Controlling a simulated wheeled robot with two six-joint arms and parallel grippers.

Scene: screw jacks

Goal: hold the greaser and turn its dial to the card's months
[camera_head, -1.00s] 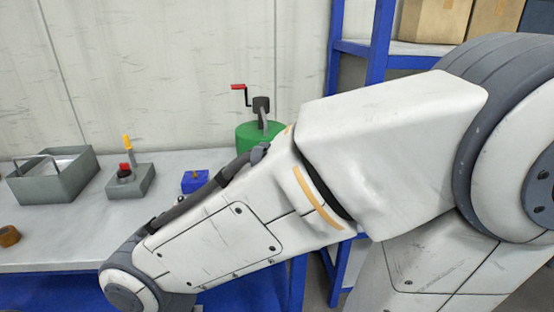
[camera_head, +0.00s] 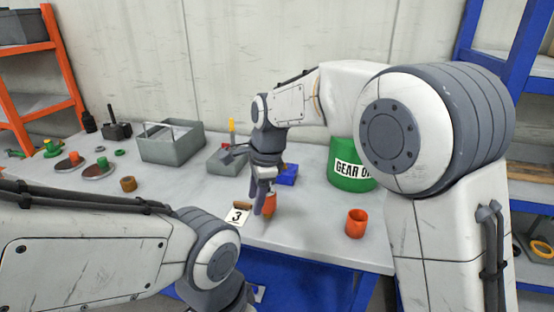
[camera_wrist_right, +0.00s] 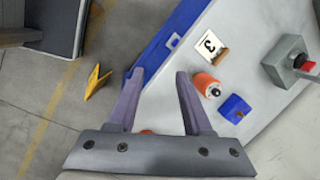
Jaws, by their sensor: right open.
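The orange greaser (camera_wrist_right: 204,84) with a dark-and-white round end lies on the bench in the right wrist view, just beyond my right gripper (camera_wrist_right: 160,73). That gripper is open with nothing between its fingertips. In the head view my right gripper (camera_head: 264,208) points down at the bench, partly covering the orange greaser (camera_head: 269,206). The white card (camera_head: 237,215) reading 3 stands in a brown holder left of it; the card also shows in the right wrist view (camera_wrist_right: 209,43). The dial's marks are too small to read. My left arm enters at lower left; its gripper is out of frame.
A blue block (camera_head: 287,174) sits behind the greaser. An orange cup (camera_head: 356,223) stands right, before a green GEAR OIL can (camera_head: 350,180). The bench's front edge is close to the gripper.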

